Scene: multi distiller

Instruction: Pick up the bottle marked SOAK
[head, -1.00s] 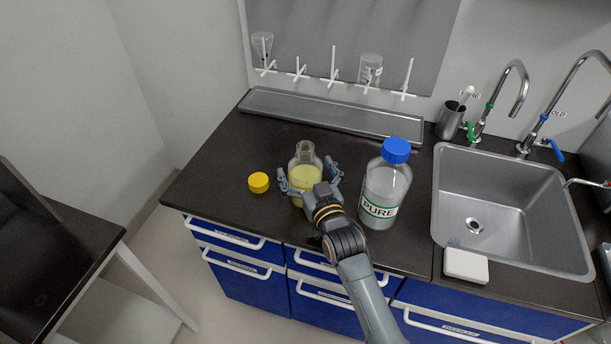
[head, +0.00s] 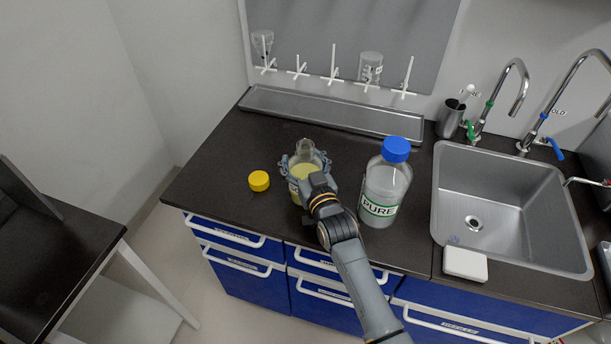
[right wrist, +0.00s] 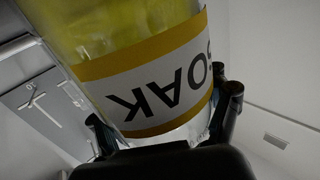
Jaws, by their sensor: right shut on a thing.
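The bottle marked SOAK (head: 304,172) is clear glass with yellow liquid and no cap on its neck. It is upright on the left part of the dark counter; I cannot tell whether its base touches the counter. My right gripper (head: 309,165) is shut around its body, with fingers on both sides. In the right wrist view the bottle (right wrist: 150,75) fills the middle, its white label with yellow edges reading SOAK upside down between the fingers. My left gripper is not in view.
A yellow cap (head: 259,181) lies left of the bottle. A large PURE bottle (head: 386,185) with a blue cap stands close on the right, beside the sink (head: 480,190). A metal tray (head: 330,115) and pegboard are behind. The counter's left end is clear.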

